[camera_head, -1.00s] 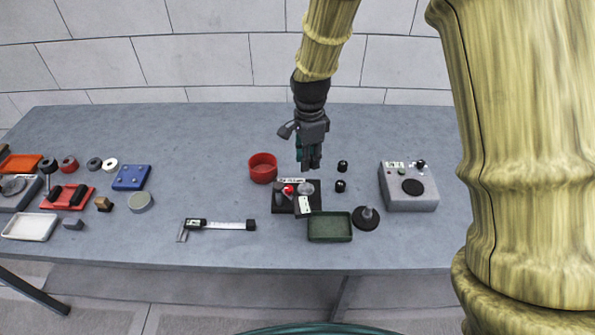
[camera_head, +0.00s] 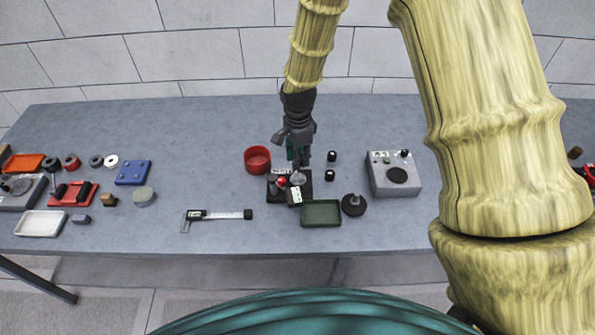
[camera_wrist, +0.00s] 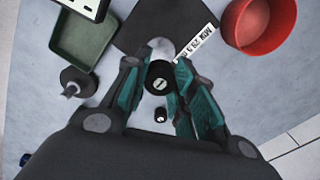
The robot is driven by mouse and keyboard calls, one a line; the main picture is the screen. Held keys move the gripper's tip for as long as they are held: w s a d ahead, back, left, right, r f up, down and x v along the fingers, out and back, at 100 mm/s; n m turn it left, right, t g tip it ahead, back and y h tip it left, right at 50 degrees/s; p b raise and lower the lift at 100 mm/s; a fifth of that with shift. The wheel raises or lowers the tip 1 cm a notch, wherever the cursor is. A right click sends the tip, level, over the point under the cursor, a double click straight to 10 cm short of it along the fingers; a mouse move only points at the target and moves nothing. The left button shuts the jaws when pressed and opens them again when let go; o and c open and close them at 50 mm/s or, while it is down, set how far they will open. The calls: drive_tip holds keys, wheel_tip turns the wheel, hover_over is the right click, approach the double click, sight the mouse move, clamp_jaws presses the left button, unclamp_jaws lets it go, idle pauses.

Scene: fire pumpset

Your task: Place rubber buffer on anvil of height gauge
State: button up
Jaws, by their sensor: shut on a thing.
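The height gauge has a black base (camera_head: 274,195), a red knob (camera_head: 281,182), a small display (camera_head: 295,197) and a round grey anvil (camera_head: 298,179). My gripper (camera_head: 299,163) points down just above and behind the anvil in the head view. In the wrist view its teal fingers (camera_wrist: 160,88) are shut on a black round rubber buffer (camera_wrist: 160,77) with a pale metal centre. The grey anvil (camera_wrist: 160,48) shows just beyond the buffer there, partly covered. Whether the buffer touches the anvil cannot be told. The held buffer is hidden in the head view.
Two small black cylinders (camera_head: 332,156) (camera_head: 329,175) stand right of my gripper. A red bowl (camera_head: 257,160) is left, a green tray (camera_head: 321,214) in front, a black disc stand (camera_head: 353,205) and grey device (camera_head: 394,175) right. A caliper (camera_head: 218,215) lies front left on clear table.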

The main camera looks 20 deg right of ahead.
sight(298, 179)
drive_tip(key=shift+w+f+p, duration=0.2)
drive_tip(key=shift+f+p, duration=0.1)
drive_tip(key=shift+f, duration=0.85)
drive_tip(key=shift+s+f, duration=0.2)
drive_tip(key=shift+f, duration=0.25)
drive_tip(key=shift+f+p, duration=0.85)
drive_tip(key=shift+f, duration=1.25)
drive_tip(key=shift+f, duration=0.15)
drive_tip(key=o, duration=0.9)
drive_tip(key=shift+w, duration=0.1)
drive_tip(key=shift+c, duration=0.2)
drive_tip(key=shift+r+b, duration=2.15)
drive_tip(key=shift+r, duration=4.05)
